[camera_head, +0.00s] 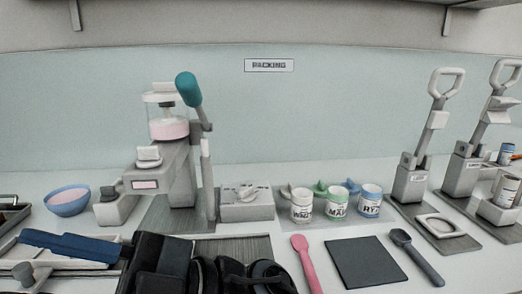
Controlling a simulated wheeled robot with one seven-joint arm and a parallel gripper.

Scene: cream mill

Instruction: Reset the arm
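Black parts of my arm (165,262) fill the bottom of the head view, left of centre. My gripper's fingertips cannot be made out clearly. A long dark blue piece (72,247) reaches left from the black parts. I cannot tell whether it belongs to my gripper or lies on the counter. Whether my gripper is open, shut or holding something cannot be told.
A machine with a teal-handled lever (188,88) stands behind my arm. A blue bowl (68,203) is left. Three labelled cups, one of them white (302,207), stand centre right. A pink spatula (306,262), dark mat (364,262), grey spoon (417,257) and lever presses (411,184) are right.

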